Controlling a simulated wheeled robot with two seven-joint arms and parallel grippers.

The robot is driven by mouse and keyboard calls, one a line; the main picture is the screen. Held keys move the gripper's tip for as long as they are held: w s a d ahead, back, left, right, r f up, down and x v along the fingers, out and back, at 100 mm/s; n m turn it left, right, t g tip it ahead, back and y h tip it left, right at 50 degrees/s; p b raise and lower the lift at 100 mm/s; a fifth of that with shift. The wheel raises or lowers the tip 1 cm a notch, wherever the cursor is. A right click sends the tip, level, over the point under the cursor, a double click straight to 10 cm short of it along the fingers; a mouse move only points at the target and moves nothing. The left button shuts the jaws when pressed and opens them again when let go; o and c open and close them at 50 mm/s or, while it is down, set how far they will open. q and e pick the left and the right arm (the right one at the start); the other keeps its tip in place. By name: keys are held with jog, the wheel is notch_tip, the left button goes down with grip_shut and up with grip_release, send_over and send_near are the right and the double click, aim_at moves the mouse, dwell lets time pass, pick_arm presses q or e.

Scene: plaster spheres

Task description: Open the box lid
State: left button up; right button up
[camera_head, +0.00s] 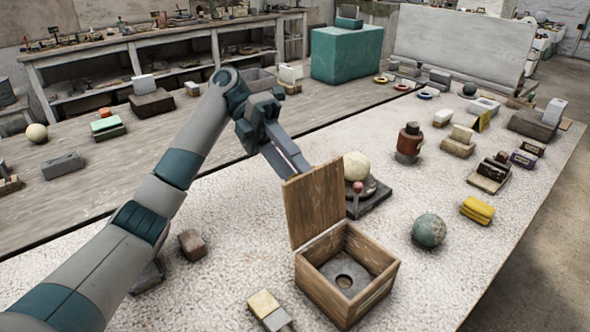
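A wooden box (374,292) stands on the pale speckled table, with a dark inside and a round piece at its bottom. Its wooden lid (314,208) stands up, close to vertical, along the box's back left edge, so the box is open. My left gripper (296,172) is just behind the lid's top edge, pointing down and to the right. Its fingertips are near or behind the lid, and I cannot tell whether they touch it. The fingers look close together, but their gap is not clear. My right gripper is not in view.
A cream ball on a dark stand (372,199) is right behind the lid. A grey-green sphere (429,230) and yellow blocks (478,210) lie to the right. A brown block (192,243) and a cream-and-grey block (268,309) lie left and in front.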

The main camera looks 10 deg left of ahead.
pick_arm(q)
jog(key=shift+w+a, duration=0.1)
jog(key=shift+w, duration=0.05)
dwell(0.3)
